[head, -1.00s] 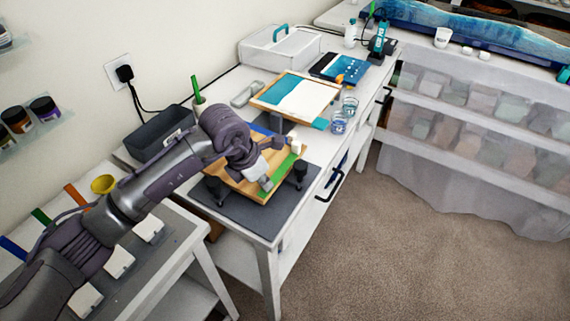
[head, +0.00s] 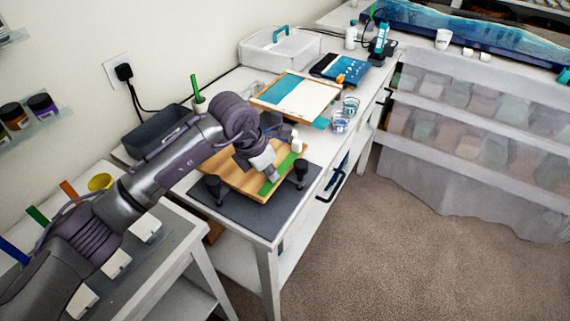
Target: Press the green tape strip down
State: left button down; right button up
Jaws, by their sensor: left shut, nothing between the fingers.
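The green tape strip (head: 284,165) lies along the right edge of a wooden board (head: 231,177). The board rests on black stands over a dark mat (head: 254,220) on the white table. My left gripper (head: 274,178) is shut and empty, with its tip at the strip's middle part. I cannot tell whether the fingertips touch the strip. The gripper hides a bit of the strip and some of the board. My right gripper is out of view.
A white piece (head: 296,142) stands at the board's far right corner. Behind are a framed panel (head: 312,97) and two cups (head: 340,122). A dark bin (head: 158,132) is at the left.

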aim_at(291, 159)
pick_arm(q)
jog(key=shift+w+d+b, duration=0.45)
jog(key=shift+w+d, duration=0.1)
jog(key=shift+w, duration=0.2)
jog(key=shift+w+d+b, duration=0.45)
jog(key=shift+w+d, duration=0.1)
jog(key=shift+w, duration=0.2)
jog(key=shift+w+d+b, duration=0.55)
jog(key=shift+w+b, duration=0.2)
jog(key=shift+w+d+f, duration=0.1)
jog(key=shift+w, duration=0.1)
jog(key=shift+w+d+b, duration=0.55)
jog(key=shift+w+b, duration=0.05)
jog(key=shift+w, duration=0.05)
jog(key=shift+r, duration=0.25)
jog(key=shift+w+r+p, duration=0.1)
jog(key=shift+r+p, duration=1.15)
jog(key=shift+r, duration=1.15)
